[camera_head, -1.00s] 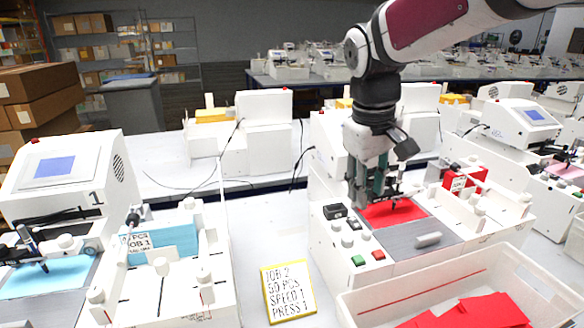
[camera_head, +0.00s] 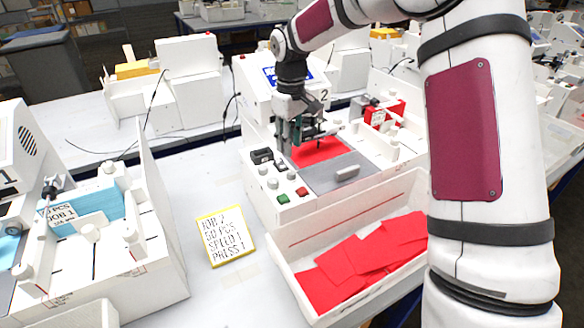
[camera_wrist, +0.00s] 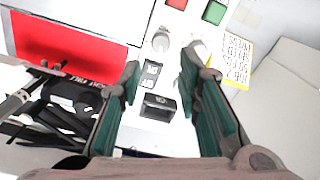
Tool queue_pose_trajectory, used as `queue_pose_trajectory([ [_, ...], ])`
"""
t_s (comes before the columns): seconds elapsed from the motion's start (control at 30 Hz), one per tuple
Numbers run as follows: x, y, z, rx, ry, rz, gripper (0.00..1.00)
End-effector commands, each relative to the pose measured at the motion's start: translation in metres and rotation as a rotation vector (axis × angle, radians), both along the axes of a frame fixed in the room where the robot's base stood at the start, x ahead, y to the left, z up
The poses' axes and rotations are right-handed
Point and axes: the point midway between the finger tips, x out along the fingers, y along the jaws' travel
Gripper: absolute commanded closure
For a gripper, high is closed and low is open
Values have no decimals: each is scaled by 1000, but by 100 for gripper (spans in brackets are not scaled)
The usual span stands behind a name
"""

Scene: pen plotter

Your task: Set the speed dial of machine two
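Machine two (camera_head: 258,100) is white, marked "2", with a front panel of small grey dials (camera_head: 272,183), a black counter (camera_head: 261,156), and a green and a red button. I cannot read which dial is the speed dial. My gripper (camera_head: 292,140) hangs above the machine, by the left edge of its red sheet. In the wrist view, my gripper (camera_wrist: 160,60) is open and empty. The black counter (camera_wrist: 158,106) shows between its fingers, with one grey dial (camera_wrist: 161,40) beyond the tips; a pale knob beside the right finger is partly hidden.
A yellow-edged card (camera_head: 225,237) on the table reads job 2, 50 pcs, speed 1, press 1. A white bin (camera_head: 290,238) with red sheets stands in front of machine two. Machine one (camera_head: 20,150) is at left. My own arm covers the right side.

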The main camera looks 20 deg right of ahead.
Motion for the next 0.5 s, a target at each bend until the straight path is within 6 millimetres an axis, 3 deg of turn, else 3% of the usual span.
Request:
queue_pose_trajectory([
  [0.3, -2, 1, -61, 0, 4, 2, 69],
  [0.5, -1, 1, -84, -1, 1, 1, 69],
])
